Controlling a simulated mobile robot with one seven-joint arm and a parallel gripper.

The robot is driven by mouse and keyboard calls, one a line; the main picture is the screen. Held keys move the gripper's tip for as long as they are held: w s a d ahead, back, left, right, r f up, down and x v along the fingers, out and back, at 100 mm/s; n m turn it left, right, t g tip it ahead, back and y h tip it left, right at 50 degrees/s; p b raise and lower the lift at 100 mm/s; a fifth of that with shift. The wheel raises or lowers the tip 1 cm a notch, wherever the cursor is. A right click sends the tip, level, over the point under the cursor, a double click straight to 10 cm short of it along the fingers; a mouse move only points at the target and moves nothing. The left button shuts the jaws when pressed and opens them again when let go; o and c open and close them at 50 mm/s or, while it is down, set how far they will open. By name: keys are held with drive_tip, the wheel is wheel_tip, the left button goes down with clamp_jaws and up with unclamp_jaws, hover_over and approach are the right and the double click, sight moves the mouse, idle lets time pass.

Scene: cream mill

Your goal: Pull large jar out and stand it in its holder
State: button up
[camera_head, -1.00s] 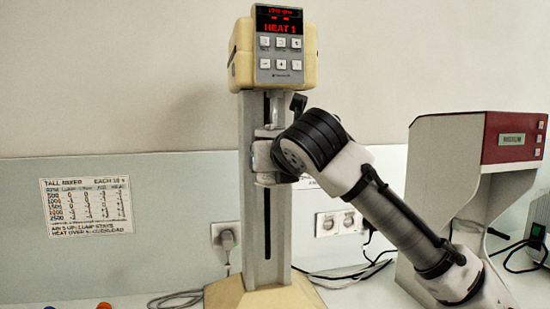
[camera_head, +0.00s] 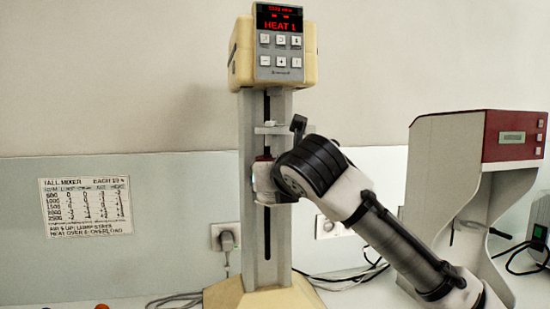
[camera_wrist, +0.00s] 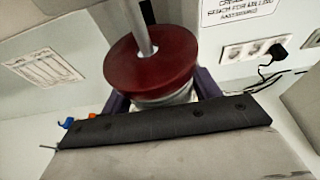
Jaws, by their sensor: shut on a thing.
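The large jar (camera_wrist: 165,98) shows in the wrist view as a pale, clear-looking body under a dark red round top (camera_wrist: 150,62). A metal shaft (camera_wrist: 146,38) stands up from the middle of the top. My gripper (camera_wrist: 162,93) is shut on the jar, with a purple finger on each side below the red top. In the head view my gripper (camera_head: 266,183) is in front of the tall mixer's column (camera_head: 266,225), below a pale bracket (camera_head: 272,129). My wrist hides most of the jar there. I cannot make out its holder in either view.
The mixer's cream head (camera_head: 245,55) with a lit red display is above, its cream base (camera_head: 262,296) below. A red and white machine (camera_head: 480,165) stands at right. Cables and wall sockets (camera_head: 335,224) are behind. The bench at left is mostly clear.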

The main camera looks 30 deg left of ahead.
drive_tip(key=shift+f+b, duration=1.2)
drive_tip(key=shift+f, duration=1.45)
approach(275, 206)
drive_tip(key=w+f, duration=0.1)
drive_tip(key=a+f, duration=0.1)
drive_tip(key=w+f, duration=0.1)
drive_tip(key=f, duration=0.1)
drive_tip(key=shift+w+a+p, duration=0.3)
drive_tip(key=shift+w+a, duration=0.05)
drive_tip(key=shift+f, duration=0.1)
